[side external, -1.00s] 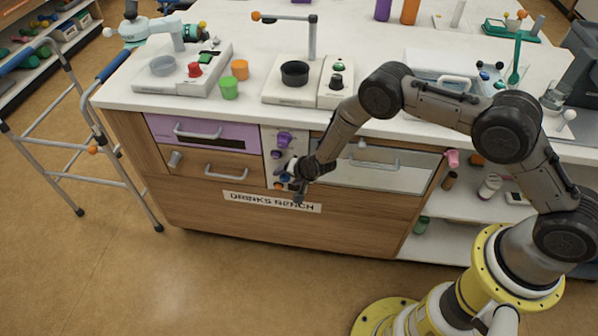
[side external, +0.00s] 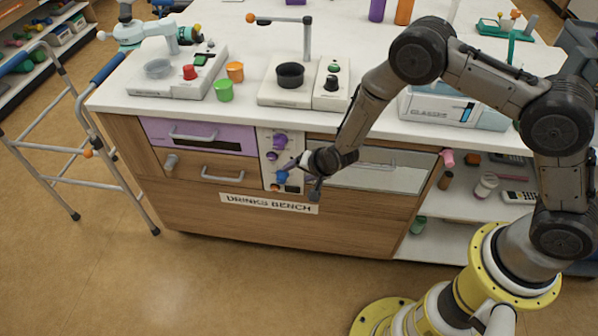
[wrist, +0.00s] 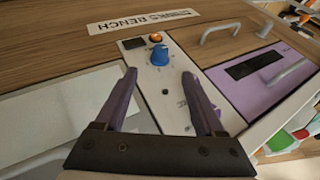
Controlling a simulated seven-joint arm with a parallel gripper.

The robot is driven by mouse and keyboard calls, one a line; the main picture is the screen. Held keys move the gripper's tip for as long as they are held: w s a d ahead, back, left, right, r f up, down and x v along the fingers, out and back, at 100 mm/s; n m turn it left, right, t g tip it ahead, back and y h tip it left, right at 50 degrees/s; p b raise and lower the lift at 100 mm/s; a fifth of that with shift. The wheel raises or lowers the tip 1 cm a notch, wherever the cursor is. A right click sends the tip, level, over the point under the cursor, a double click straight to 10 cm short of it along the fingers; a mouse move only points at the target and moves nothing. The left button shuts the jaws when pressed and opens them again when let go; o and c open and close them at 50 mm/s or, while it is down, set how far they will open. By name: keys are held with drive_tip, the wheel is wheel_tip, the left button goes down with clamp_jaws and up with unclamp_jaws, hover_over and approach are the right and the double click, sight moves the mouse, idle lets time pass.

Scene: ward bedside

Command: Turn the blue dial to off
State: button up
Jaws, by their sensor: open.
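The blue dial (side external: 282,177) is on the white control panel (side external: 268,172) in the bench front. In the wrist view the blue dial (wrist: 159,56) stands out from the panel, just beyond my fingertips, with small marks near it. I cannot read its setting. My gripper (side external: 298,163) is in front of the panel, just right of the dial. In the wrist view my gripper (wrist: 158,76) is open, its two purple fingers spread and nothing between them. The dial lies roughly in line with the gap, apart from the fingers.
An orange button or lamp (wrist: 155,38) sits close to the dial. A purple knob (side external: 280,142) is higher on the panel. A purple drawer (side external: 200,137) with a handle is left of the panel. A pale drawer (side external: 375,176) is to its right. The floor in front is clear.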

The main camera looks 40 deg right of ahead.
drive_tip(key=w+a+t+h, duration=0.2)
drive_tip(key=w+a+t, duration=0.1)
drive_tip(key=w+a, duration=0.3)
drive_tip(key=n+h, duration=0.1)
drive_tip(key=h, duration=0.7)
approach(281, 181)
drive_tip(key=shift+g, duration=0.5)
drive_tip(key=x, duration=0.9)
drive_tip(key=shift+w+r, duration=0.3)
drive_tip(key=shift+w, duration=0.05)
clamp_jaws()
